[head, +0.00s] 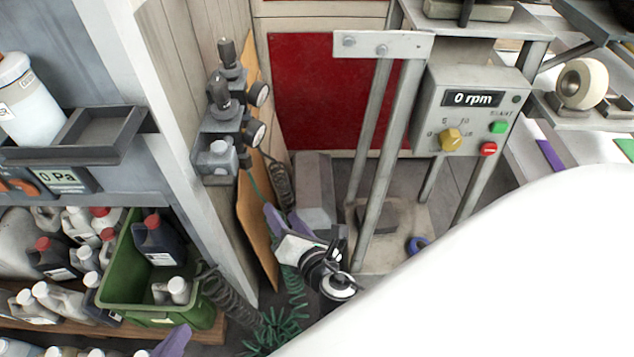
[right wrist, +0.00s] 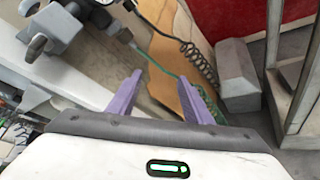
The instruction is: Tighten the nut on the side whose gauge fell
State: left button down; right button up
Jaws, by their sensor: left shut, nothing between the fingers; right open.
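Two round dark-rimmed gauges, an upper one (head: 259,93) and a lower one (head: 256,132), sit on a grey valve assembly (head: 218,128) on the wall in the head view. Their readings are too small to tell, and I cannot pick out a nut. The assembly also shows at upper left in the right wrist view (right wrist: 62,22). My right gripper (head: 281,214) is open and empty, below and right of the assembly. Its purple fingers (right wrist: 160,94) stand apart in the right wrist view. My left gripper (head: 174,342) is shut and empty at the bottom edge, mostly out of frame.
A green hose (right wrist: 160,60) and a dark coiled hose (head: 280,185) hang near my right gripper. A grey block (head: 315,190) stands behind it. A green crate (head: 150,295) of bottles is at lower left.

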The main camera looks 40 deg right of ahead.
pick_arm(q)
notch_tip(320, 180, up, 9)
jog(key=p, duration=0.8)
pick_arm(e)
jog(key=s+a+m+g+y, duration=0.2)
jog(key=s+m+g, duration=0.3)
jog(key=s+m, duration=1)
jog(key=m+y, duration=0.1)
jog(key=m, duration=0.3)
jog(key=shift+s+f+m, duration=0.3)
jog(key=shift+f, duration=0.1)
pick_arm(q)
jog(key=s+a+f+y, duration=0.1)
jog(key=a+f, duration=0.2)
jog(key=f, duration=0.3)
jog(key=s+a+f+y, duration=0.1)
jog(key=a+f, duration=0.1)
jog(key=f, duration=0.4)
jog(key=s+a+f+n+y, duration=0.1)
jog(key=a+f, duration=0.2)
jog(key=f, duration=0.3)
jog(key=shift+s+a+t+y, duration=0.3)
jog(key=shift+s+a, duration=0.05)
jog(key=shift+s, duration=0.05)
pick_arm(e)
jog(key=s+m, duration=0.2)
jog(key=m, duration=0.2)
jog(key=shift+s+a+f+g+y, duration=0.1)
jog(key=shift+s+a+g+y, duration=0.2)
jog(key=shift+s+y, duration=0.1)
